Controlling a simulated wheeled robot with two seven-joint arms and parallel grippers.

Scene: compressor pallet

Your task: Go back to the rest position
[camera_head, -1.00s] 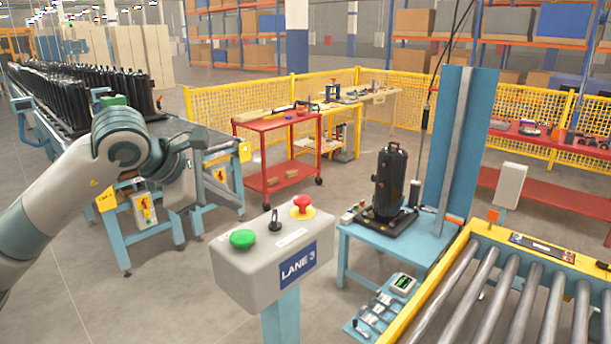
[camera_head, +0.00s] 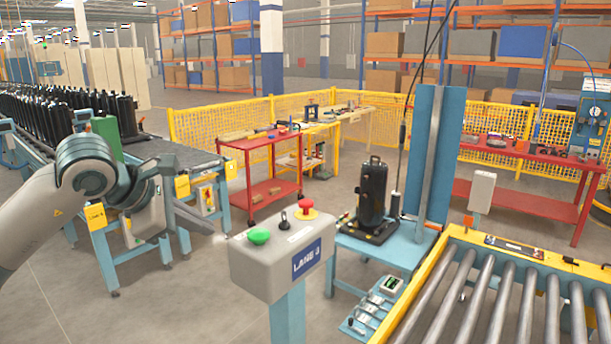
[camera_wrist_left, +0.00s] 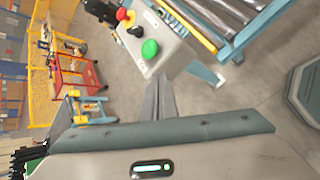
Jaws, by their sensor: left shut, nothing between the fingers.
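My left arm reaches in from the left of the head view, a light grey link with a grey-teal wrist. My left gripper (camera_head: 212,232) is shut and empty. Its thin fingers point right, towards the Lane 3 control box (camera_head: 262,278), and appear close to its left side. In the left wrist view the closed fingers (camera_wrist_left: 160,96) lie just below the box (camera_wrist_left: 152,42). The box carries a green button (camera_head: 259,236), a black switch (camera_head: 284,220) and a red button (camera_head: 306,206). My right gripper is out of view.
A roller conveyor (camera_head: 446,285) with a yellow frame stands at the right. A black compressor (camera_head: 371,195) stands on a blue workstation. A conveyor table with many black compressors (camera_head: 60,112) lies behind my left arm. A red cart (camera_head: 262,175) stands beyond.

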